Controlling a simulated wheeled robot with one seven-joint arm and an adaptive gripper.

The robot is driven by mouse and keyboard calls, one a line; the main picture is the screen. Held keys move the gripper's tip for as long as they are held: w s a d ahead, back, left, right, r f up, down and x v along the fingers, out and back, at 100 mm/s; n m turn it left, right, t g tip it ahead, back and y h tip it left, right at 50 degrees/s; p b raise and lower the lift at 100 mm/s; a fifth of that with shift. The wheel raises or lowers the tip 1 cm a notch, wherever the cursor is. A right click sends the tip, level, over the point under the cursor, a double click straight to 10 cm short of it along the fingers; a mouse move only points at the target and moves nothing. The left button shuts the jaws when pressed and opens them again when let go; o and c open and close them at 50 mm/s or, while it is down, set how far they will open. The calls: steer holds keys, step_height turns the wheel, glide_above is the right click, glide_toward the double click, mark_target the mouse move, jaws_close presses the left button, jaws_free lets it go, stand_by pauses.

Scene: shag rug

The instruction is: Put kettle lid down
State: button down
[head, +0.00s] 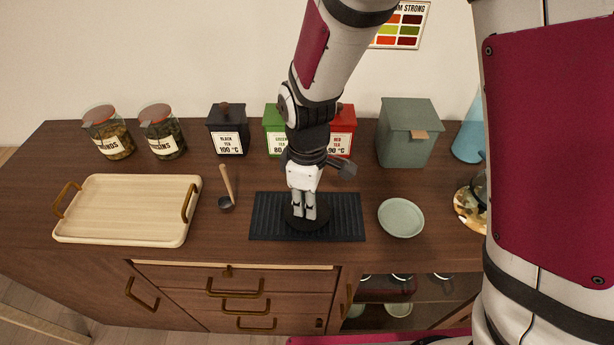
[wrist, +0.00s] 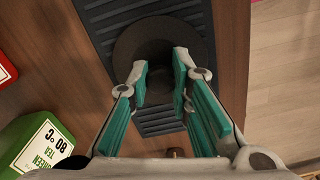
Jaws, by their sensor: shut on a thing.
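The kettle lid is a round, dark disc (head: 296,222) at the middle of the black ribbed mat (head: 343,228). In the wrist view the lid (wrist: 128,48) lies under my fingers, with the mat (wrist: 92,14) around it. My gripper (head: 311,214) points down over the lid, and its fingertips are at the lid's centre. In the wrist view my gripper (wrist: 160,75) is shut on the lid's knob, which is mostly hidden between the fingers. I cannot tell whether the lid's underside touches the mat.
A wooden tray (head: 125,236) and a scoop (head: 227,186) are to the left, a pale green plate (head: 401,218) to the right. Behind stand a black tin (head: 228,128), a green tin (wrist: 35,140), a red tin (head: 341,128), jars and a grey-green box (head: 406,133).

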steer(key=shift+f, duration=0.25)
steer(key=shift+f, duration=0.1)
steer(key=c, duration=1.5)
jaws_free()
steer(key=shift+o, duration=0.2)
step_height(320, 180, up, 12)
steer(key=shift+r, duration=0.2)
steer(key=s+d+r+m+t, duration=0.2)
steer(key=s+d+r+m, duration=0.4)
steer(key=s+d+m, duration=0.1)
steer(key=s+d+r+m+t, duration=0.2)
steer(key=s+d+r+m, duration=0.3)
steer(key=d, duration=0.6)
steer(key=s+m, duration=0.2)
steer(key=s, duration=0.1)
steer(key=shift+s+d+r, duration=0.2)
steer(key=shift+s+r, duration=0.15)
